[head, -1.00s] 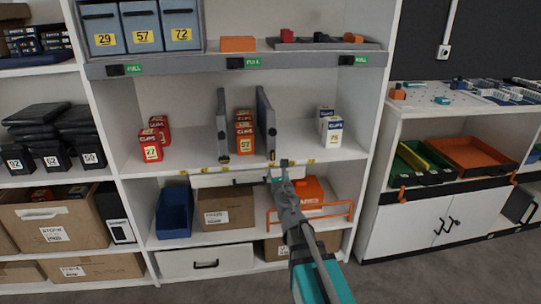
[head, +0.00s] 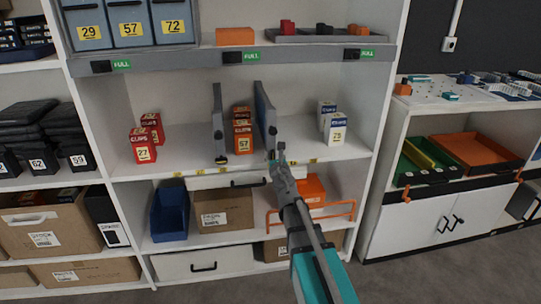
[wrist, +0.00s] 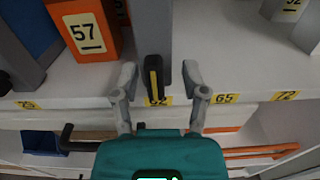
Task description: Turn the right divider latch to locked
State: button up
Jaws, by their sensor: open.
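The right divider (head: 264,115) is a grey upright panel on the middle shelf, right of the orange boxes. In the wrist view its latch (wrist: 153,80) is a black bar with a yellow stripe, pointing along the divider at its front foot, above the shelf edge. My gripper (head: 278,158) is at the shelf edge in front of this foot and hides the latch in the head view. In the wrist view my gripper (wrist: 159,76) is open, with one finger on each side of the latch. Neither finger visibly touches it. The left divider (head: 219,120) stands left of the orange boxes.
Orange boxes (head: 242,136) stand between the dividers. Red boxes (head: 144,148) stand at left and white-blue boxes (head: 335,130) at right. Yellow number labels (wrist: 224,98) line the shelf edge. Below are a blue bin (head: 170,214), a carton (head: 224,209) and an orange rail (head: 312,216).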

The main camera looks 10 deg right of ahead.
jog(key=shift+a, duration=0.15)
jog(key=shift+a, duration=0.1)
grip_shut()
jog(key=shift+d, duration=0.2)
jog(key=shift+a, duration=0.15)
